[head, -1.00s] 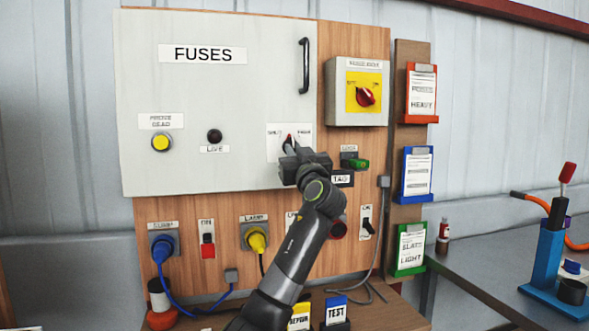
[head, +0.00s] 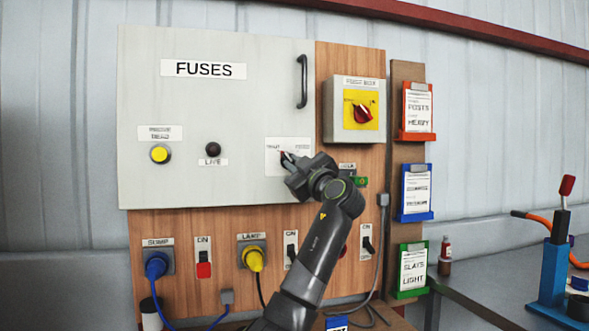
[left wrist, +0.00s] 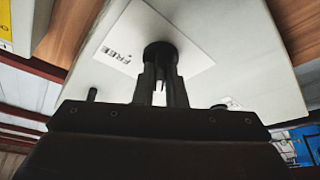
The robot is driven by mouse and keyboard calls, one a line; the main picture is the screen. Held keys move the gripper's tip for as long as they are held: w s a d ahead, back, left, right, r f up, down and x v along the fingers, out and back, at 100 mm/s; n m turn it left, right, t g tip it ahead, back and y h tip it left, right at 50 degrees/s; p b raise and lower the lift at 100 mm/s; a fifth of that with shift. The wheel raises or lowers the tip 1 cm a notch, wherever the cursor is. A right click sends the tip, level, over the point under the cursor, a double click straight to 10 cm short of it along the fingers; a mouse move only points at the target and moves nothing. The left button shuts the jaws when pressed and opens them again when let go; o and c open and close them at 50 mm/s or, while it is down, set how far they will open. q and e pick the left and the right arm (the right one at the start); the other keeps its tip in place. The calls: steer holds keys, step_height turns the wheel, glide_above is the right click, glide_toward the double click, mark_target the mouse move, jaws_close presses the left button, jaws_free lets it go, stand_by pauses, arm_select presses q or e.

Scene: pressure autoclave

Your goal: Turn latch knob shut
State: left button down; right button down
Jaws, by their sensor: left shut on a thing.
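The latch knob (left wrist: 160,52) is a dark round knob on a white label plate (head: 279,145), low at the right of the grey FUSES cabinet door (head: 210,110). In the left wrist view the word FREE is readable on the plate (left wrist: 117,50). My left gripper (head: 287,160) is shut on the knob; its two fingers (left wrist: 161,88) close around it in the left wrist view. The door lies flat against the board. My right gripper is out of view.
Above right is a grey box with a red rotary switch (head: 363,114). Below the door are sockets with a blue plug (head: 156,265) and a yellow plug (head: 253,258), plus toggle switches. Coloured clipboards (head: 415,190) hang at right. A black handle (head: 303,82) sticks out from the door.

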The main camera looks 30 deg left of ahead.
arm_select(q)
steer(key=shift+n, duration=0.9)
steer(key=shift+n+g, duration=0.3)
steer(key=shift+g, duration=0.1)
steer(key=c, duration=1.5)
jaws_free()
steer(key=shift+d, duration=0.1)
